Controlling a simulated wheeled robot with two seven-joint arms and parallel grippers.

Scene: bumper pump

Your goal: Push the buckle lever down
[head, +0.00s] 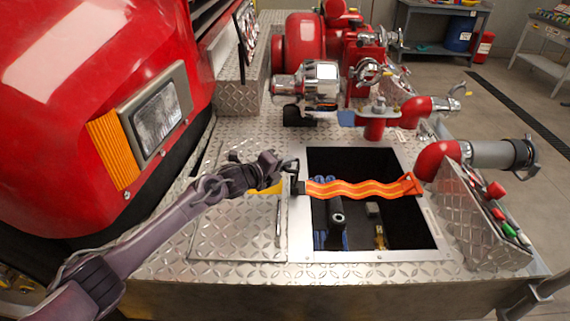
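An orange strap with yellow wavy stripes (360,189) spans an open square compartment in the bumper deck. A small dark buckle (298,187) sits at the strap's left end, by the compartment's left rim. Its lever is too small to make out clearly. My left gripper (288,167) is just above and left of the buckle, close to it. I cannot tell whether it touches the buckle, or whether its fingers are open or shut. My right gripper is not in view.
The compartment (377,157) is dark inside, with hoses and a brass fitting (380,237). A red truck front with a headlight (157,118) stands at left. Red and chrome pump parts (318,80) stand behind. A sloped control panel (480,215) is at right.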

